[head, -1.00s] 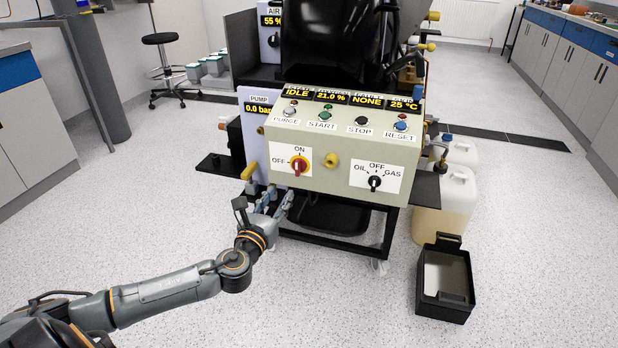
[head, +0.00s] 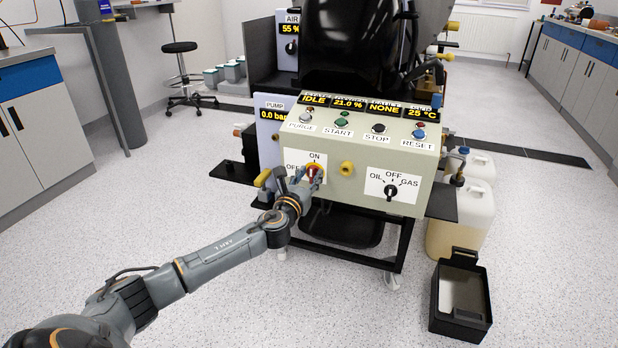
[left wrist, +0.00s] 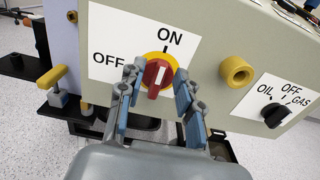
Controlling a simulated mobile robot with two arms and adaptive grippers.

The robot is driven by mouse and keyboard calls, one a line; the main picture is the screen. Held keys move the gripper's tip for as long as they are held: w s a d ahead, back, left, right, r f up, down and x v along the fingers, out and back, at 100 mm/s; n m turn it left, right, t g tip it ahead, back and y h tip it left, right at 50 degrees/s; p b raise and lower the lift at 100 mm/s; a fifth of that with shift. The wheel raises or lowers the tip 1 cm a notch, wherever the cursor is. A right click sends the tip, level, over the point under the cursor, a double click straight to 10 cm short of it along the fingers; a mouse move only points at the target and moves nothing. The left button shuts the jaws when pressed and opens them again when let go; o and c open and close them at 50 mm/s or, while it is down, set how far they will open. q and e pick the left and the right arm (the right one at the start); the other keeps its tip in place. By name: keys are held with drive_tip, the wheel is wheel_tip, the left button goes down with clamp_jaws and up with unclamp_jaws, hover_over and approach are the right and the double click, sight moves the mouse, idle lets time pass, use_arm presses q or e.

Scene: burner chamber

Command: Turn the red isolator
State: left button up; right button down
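The red isolator (left wrist: 155,76) is a red handle on a yellow disc, on a white plate marked ON at the top and OFF at the left. Its handle stands nearly upright, in line with the ON mark. In the head view the isolator (head: 313,170) is partly hidden by my left gripper (head: 308,178). In the left wrist view my left gripper (left wrist: 161,86) is open, with one blue-padded finger on each side of the handle. I cannot tell whether either finger touches it. My right gripper is not in view.
A yellow-handled valve (left wrist: 53,78) is to the left. Push buttons line the panel top. A black bin (head: 460,296) stands on the floor at right.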

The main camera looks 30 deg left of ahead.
use_arm(q)
drive_tip(key=shift+c, duration=0.4)
clamp_jaws()
